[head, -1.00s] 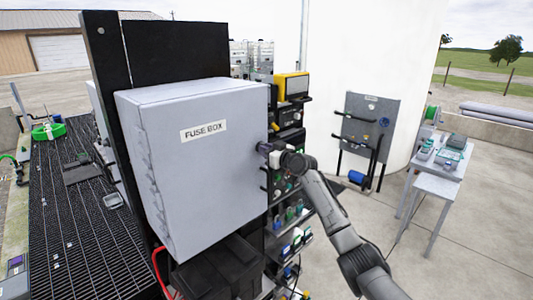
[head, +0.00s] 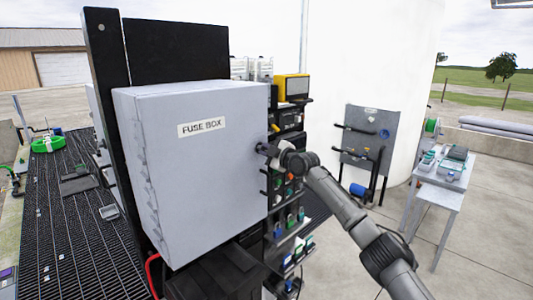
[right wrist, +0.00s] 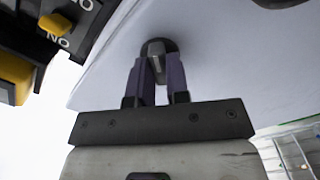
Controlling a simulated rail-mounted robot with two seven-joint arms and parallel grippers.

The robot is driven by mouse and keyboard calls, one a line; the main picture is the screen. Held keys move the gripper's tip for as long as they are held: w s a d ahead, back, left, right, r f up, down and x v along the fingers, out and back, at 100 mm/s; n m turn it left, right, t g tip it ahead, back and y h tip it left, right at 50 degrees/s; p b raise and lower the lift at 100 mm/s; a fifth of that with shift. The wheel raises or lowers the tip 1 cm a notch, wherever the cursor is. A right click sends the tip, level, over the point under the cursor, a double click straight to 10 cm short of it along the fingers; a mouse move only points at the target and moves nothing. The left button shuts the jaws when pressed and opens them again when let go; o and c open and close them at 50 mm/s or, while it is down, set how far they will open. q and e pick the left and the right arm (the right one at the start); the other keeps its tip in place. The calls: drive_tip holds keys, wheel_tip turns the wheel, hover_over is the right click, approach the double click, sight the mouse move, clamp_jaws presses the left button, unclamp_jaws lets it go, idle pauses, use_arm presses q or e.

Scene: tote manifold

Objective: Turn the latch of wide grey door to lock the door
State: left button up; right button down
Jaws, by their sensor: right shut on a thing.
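The wide grey door (head: 190,180) of the box marked FUSE BOX is closed against its box and faces me in the head view. Its pale surface also fills the top of the right wrist view (right wrist: 240,70). The latch (right wrist: 157,58) is a small dark knob on the door, and in the wrist view it sits between my right fingers. My right gripper (head: 268,150) is at the door's right edge. In the wrist view, its purple fingers (right wrist: 157,82) are shut on the latch. In the head view the gripper mostly hides the latch. My left gripper is not in view.
A black rack (head: 287,215) with shelves of small parts stands right behind the door's edge. A yellow device (head: 291,87) sits on top of it. A grey panel (head: 367,135) and a table (head: 440,185) stand further right. Open concrete floor lies at the lower right.

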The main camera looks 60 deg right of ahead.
drive_tip(key=n, duration=0.2)
drive_tip(key=shift+r+n+p, duration=0.1)
drive_tip(key=shift+n+p, duration=0.2)
drive_tip(key=shift+n, duration=0.1)
drive_tip(key=n+p, duration=0.1)
drive_tip(key=n, duration=0.1)
drive_tip(key=shift+n, duration=0.3)
drive_tip(key=shift+n+p, duration=0.3)
drive_tip(key=shift+n, duration=0.6)
drive_tip(key=c, duration=1.1)
unclamp_jaws()
drive_tip(key=shift+s, duration=0.1)
